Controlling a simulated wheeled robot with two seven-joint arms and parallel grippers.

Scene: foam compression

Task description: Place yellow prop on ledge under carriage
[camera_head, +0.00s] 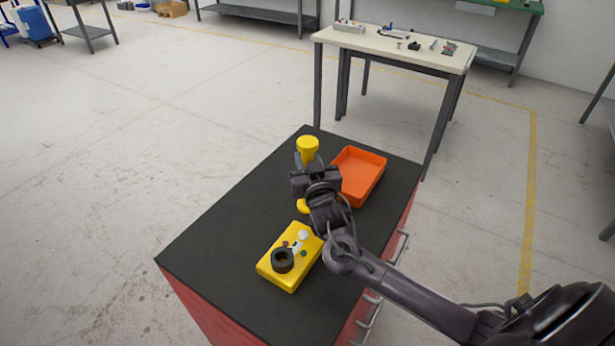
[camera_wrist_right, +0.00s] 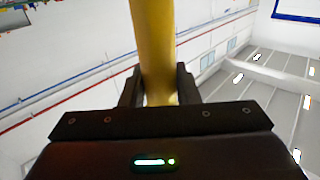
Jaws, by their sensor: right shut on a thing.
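My right gripper (camera_head: 309,176) is over the far part of the black tabletop. In the right wrist view its two jaws (camera_wrist_right: 159,90) are closed on the sides of a yellow bar, the yellow prop (camera_wrist_right: 154,40). In the head view a yellow round-topped piece (camera_head: 308,148) shows just beyond the gripper, and a yellow bit (camera_head: 302,206) shows below it. The gripper hides whether these belong to one prop. I cannot make out the carriage or its ledge. My left gripper is in neither view.
An orange tray (camera_head: 346,190) lies right of the gripper, close to it. A yellow block (camera_head: 270,268) with a black ring (camera_head: 283,261) and small parts on it is at the near side. The left part of the black tabletop (camera_head: 225,230) is clear.

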